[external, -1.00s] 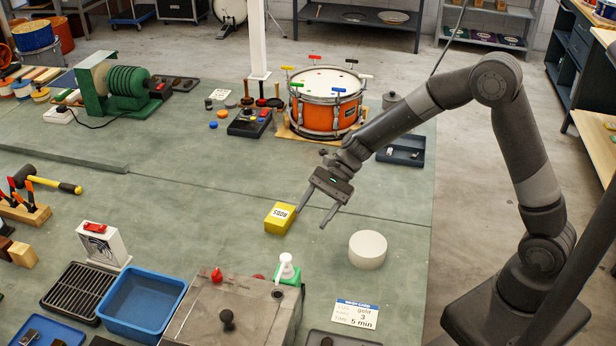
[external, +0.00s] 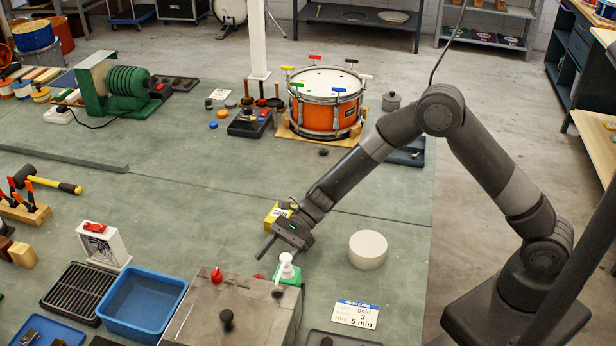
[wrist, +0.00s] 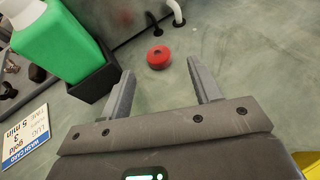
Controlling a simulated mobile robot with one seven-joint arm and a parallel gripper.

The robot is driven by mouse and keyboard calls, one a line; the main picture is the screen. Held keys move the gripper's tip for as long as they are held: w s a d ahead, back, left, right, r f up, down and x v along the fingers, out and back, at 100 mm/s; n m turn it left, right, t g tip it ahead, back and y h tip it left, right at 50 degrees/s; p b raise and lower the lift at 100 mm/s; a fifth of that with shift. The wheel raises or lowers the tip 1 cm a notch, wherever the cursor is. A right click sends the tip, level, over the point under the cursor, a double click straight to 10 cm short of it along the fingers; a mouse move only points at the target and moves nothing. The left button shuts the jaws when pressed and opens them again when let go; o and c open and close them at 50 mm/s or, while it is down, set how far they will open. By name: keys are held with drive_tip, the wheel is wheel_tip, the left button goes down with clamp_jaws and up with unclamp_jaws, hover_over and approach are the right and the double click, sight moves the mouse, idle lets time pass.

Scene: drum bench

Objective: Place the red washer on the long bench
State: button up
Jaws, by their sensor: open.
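My gripper (external: 268,252) is low over the bench, left of the green-and-white bottle. In the wrist view my open gripper (wrist: 158,85) has its fingers spread, with the washer ahead of and between them, apart from both. The long bench (external: 200,215) is the wide green-topped surface; I cannot tell whether another surface bears that name.
The green bottle (wrist: 58,42) stands in a dark holder close to my left finger.

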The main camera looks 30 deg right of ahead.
sight(260, 277)
drive_tip(key=x, duration=0.4)
drive_tip(key=shift+s+f, duration=0.2)
drive_tip(key=shift+c, duration=0.4)
drive_tip(key=c, duration=1.1)
drive_tip(key=shift+o, duration=0.2)
drive_tip(key=shift+r, duration=0.15)
